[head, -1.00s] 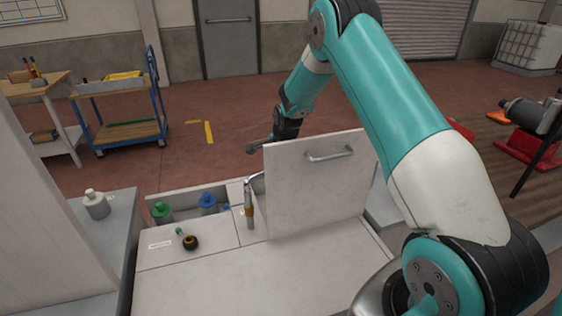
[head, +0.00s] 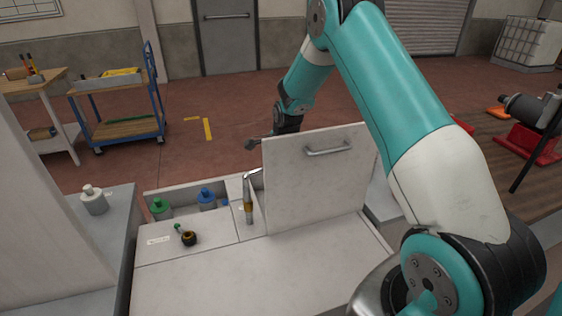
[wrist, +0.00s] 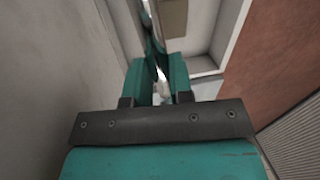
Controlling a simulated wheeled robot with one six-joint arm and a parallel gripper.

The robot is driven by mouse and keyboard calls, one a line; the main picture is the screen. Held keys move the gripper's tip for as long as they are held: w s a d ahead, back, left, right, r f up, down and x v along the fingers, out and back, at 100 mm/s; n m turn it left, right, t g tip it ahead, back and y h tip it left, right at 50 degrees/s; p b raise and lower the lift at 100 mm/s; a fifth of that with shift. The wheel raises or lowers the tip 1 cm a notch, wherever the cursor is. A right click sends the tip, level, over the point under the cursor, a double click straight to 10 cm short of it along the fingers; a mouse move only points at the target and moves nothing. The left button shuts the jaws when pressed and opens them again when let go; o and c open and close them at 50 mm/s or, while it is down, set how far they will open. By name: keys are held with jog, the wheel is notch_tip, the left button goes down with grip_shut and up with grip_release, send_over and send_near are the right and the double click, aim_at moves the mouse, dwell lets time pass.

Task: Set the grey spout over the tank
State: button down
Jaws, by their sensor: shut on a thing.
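The grey spout (head: 253,174) is a bent pipe on a brass-coloured fitting, standing at the left edge of an upright pale lid (head: 318,185). Its far end passes out of sight behind the lid. In the head view my gripper is hidden behind the lid; only my arm above shows. In the wrist view my gripper (wrist: 158,75) has its teal fingers close together, with a small pale piece of the spout (wrist: 162,80) between them. The tank is hidden behind the lid in the head view, and I cannot clearly make it out in the wrist view.
Green (head: 160,208) and blue (head: 206,198) capped bottles stand in a trough left of the spout. A white bottle (head: 93,200) stands on the left ledge. A pale wall is close left in the wrist view.

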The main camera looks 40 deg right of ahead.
jog(key=c, duration=1)
grip_release()
notch_tip(320, 180, up, 20)
jog(key=b, duration=0.5)
jog(key=shift+r, duration=0.1)
jog(key=shift+c, duration=0.3)
